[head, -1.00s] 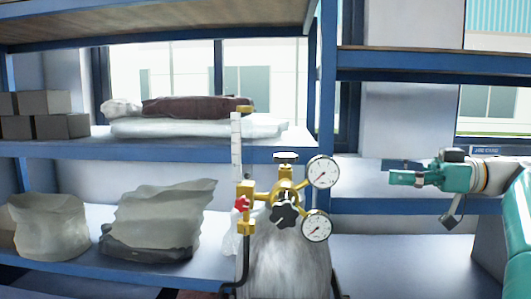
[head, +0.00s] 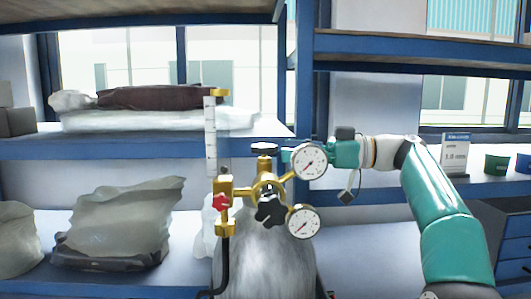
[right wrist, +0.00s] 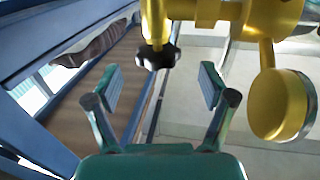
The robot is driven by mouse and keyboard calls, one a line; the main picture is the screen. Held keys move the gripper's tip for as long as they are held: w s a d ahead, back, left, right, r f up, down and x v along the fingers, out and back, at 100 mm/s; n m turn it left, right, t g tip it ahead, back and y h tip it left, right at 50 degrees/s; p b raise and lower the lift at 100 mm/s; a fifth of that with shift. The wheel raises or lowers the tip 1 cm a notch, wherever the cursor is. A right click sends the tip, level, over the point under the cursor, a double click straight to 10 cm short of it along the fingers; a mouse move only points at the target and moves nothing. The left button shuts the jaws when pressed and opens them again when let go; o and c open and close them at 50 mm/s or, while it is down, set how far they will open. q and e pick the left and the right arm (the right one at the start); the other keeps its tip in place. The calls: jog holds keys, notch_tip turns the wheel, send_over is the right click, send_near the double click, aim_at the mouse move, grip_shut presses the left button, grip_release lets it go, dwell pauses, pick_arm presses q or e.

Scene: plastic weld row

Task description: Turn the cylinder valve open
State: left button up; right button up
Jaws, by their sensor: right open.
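The cylinder valve's black handwheel (head: 264,150) sits on top of the brass valve body (head: 265,187), above the grey cylinder (head: 262,262). My right gripper (head: 288,156) is just right of the handwheel, partly hidden behind the upper gauge (head: 309,162). In the right wrist view my gripper (right wrist: 160,86) is open and empty. There the dark handwheel (right wrist: 157,57) shows just beyond the fingertips, between their lines, and seems not gripped. My left gripper is not in view.
A second gauge (head: 303,221), a black regulator knob (head: 270,209), a red knob (head: 221,202) and a flowmeter tube (head: 210,135) crowd the valve. Blue shelving (head: 140,148) holds bags behind. A green cup (head: 496,163) stands at the right.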

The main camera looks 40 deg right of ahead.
aim_at(263, 145)
jog(key=x, duration=0.5)
jog(key=shift+w+d, duration=0.1)
jog(key=shift+d, duration=0.1)
jog(key=shift+w+a+p, duration=0.25)
jog(key=shift+a+p, duration=0.05)
jog(key=shift+a, duration=0.05)
jog(key=shift+w+f, duration=0.1)
